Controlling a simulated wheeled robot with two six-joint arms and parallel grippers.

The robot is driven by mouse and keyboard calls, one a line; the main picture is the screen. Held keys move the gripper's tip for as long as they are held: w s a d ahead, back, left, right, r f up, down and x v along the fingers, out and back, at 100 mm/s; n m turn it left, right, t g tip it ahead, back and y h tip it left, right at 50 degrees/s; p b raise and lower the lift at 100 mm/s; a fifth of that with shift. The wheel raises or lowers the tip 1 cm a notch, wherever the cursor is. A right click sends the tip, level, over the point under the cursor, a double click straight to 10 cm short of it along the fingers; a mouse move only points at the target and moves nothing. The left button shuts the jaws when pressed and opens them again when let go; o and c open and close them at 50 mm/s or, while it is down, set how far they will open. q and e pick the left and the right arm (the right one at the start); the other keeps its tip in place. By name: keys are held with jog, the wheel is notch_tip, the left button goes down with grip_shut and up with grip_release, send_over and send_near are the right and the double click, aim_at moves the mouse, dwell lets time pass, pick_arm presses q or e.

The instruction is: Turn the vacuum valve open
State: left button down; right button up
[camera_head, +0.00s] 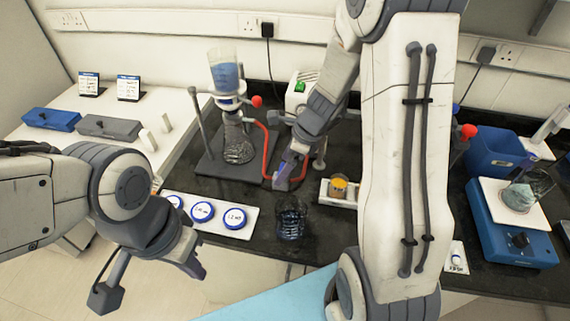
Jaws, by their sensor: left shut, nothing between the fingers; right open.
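A glass column (225,75) with blue contents stands above a flask (238,145) on a dark stand. A red ball knob (257,101) sits at the column's right side. A red tube (266,145) runs down from the flask area toward my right gripper (284,184). That gripper is open, close to the tube's lower end; its arm and fingers hide what lies behind, and contact is unclear. I cannot tell which part is the vacuum valve. My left gripper (197,268) is shut and empty at the lower left, well away from the column.
A pale box with a green switch (300,88) stands behind my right arm. A glass beaker (290,218), an orange jar (339,187) and blue-rimmed discs (203,211) are near the front. A second red knob (469,131) and a blue device (510,243) are at right.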

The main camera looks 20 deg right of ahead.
jog(key=c, duration=1.4)
jog(key=shift+r+n, duration=0.1)
jog(key=shift+n, duration=0.2)
jog(key=n+p, duration=0.1)
jog(key=n+g+p, duration=0.1)
jog(key=n, duration=0.1)
jog(key=shift+w+d+r+n+y, duration=0.1)
jog(key=shift+w+n+y, duration=0.1)
jog(key=shift+n+y, duration=0.15)
jog(key=n+g+p, duration=0.2)
jog(key=n+p, duration=0.1)
jog(key=n, duration=0.2)
jog(key=shift+w, duration=0.2)
jog(key=n+g, duration=0.1)
jog(key=n, duration=0.1)
jog(key=n+g+p, duration=0.1)
jog(key=n, duration=0.2)
jog(key=shift+w, duration=0.2)
jog(key=shift+w+a+n+g+h+p, duration=0.15)
jog(key=shift+n+g+h+p, duration=0.55)
jog(key=shift+n, duration=1.05)
jog(key=shift+h, duration=0.25)
